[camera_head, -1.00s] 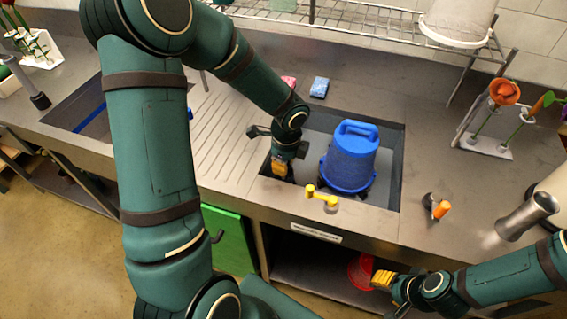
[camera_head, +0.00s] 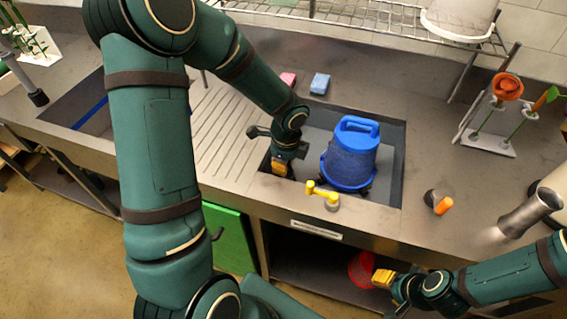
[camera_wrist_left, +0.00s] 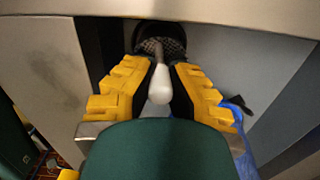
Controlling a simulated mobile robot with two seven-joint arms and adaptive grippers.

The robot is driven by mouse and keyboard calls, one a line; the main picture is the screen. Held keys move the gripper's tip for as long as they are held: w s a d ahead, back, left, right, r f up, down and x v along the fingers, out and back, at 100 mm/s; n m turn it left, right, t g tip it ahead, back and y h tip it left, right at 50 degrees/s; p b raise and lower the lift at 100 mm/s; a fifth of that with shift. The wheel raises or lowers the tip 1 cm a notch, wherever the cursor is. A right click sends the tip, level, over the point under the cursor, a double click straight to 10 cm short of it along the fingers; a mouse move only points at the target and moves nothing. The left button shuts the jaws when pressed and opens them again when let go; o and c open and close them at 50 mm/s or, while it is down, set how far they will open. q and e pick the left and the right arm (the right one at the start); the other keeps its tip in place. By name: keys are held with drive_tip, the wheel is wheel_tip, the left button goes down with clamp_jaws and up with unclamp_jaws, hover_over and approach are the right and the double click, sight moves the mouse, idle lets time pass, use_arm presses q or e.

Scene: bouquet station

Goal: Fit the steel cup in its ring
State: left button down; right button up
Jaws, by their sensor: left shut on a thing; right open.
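My left gripper (camera_head: 280,166) is low in the right-hand sink, left of the blue bucket. In the left wrist view its yellow fingers (camera_wrist_left: 160,75) are shut on a pale rounded knob (camera_wrist_left: 160,88). Beyond the knob is a dark mesh cup (camera_wrist_left: 168,47), apparently joined to it, inside or over a dark round ring (camera_wrist_left: 142,40). I cannot tell whether the cup is seated in it. Both are hidden in the head view. My right gripper (camera_head: 382,278) is open and empty in front of the counter, at lower right.
A blue bucket (camera_head: 350,160) stands upside down in the sink (camera_head: 392,165), close to my left gripper. A flared metal vessel (camera_head: 530,214) and an orange-handled tool (camera_head: 443,206) are on the counter's right.

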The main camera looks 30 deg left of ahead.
use_arm(q)
drive_tip(key=shift+f, duration=0.25)
drive_tip(key=c, duration=1.1)
unclamp_jaws()
drive_tip(key=shift+o, duration=0.2)
drive_tip(key=r, duration=1.2)
drive_tip(key=shift+d, duration=0.4)
